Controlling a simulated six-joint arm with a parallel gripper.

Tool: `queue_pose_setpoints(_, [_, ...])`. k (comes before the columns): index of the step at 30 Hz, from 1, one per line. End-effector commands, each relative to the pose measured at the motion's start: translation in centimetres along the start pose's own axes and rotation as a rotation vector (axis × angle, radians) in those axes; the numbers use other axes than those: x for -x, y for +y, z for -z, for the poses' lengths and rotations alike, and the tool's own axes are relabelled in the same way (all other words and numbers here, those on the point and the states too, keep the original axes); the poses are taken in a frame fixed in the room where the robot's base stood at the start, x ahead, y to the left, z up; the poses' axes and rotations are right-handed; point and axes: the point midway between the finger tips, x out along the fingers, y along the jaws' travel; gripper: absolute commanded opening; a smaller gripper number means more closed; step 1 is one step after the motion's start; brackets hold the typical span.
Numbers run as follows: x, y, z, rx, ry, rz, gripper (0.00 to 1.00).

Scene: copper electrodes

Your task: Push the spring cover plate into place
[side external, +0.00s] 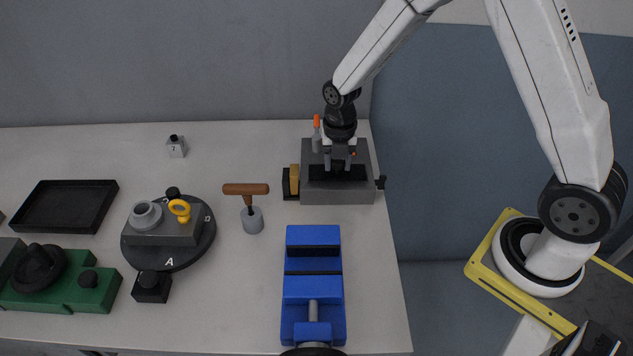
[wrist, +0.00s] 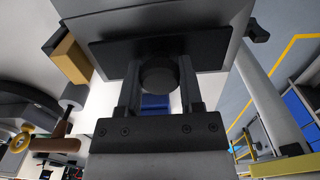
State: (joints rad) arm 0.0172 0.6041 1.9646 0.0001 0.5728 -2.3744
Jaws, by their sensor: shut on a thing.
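A grey block (side external: 337,192) stands at the back right of the table, with a dark plate or recess (side external: 318,172) in its top. In the wrist view this dark part (wrist: 110,55) appears as a flat black rectangle, probably the spring cover plate. A round black knob (wrist: 158,76) stands in front of it, between my fingers. My gripper (side external: 338,165) points down over the middle of the block; it also shows in the wrist view (wrist: 160,85), shut on the knob. Whether the plate is fully seated cannot be told; my gripper hides part of it.
An orange-handled piece (side external: 317,128) stands close left of my gripper. A brass-coloured piece (side external: 294,178) and a black knob (side external: 380,182) flank the block. A blue vise (side external: 313,285) stands in front. A wooden-handled tool (side external: 246,190) and round turntable (side external: 170,262) are left.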

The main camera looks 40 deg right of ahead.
Motion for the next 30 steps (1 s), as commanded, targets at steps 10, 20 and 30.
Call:
queue_pose_setpoints(10, [-0.47, 0.05, -0.05, 0.0, -0.001, -0.001, 0.0])
queue_pose_setpoints(20, [-0.79, 0.04, -0.04, 0.0, -0.001, -0.001, 0.0])
queue_pose_setpoints(30, [-0.95, 0.04, -0.04, 0.0, -0.001, -0.001, 0.0])
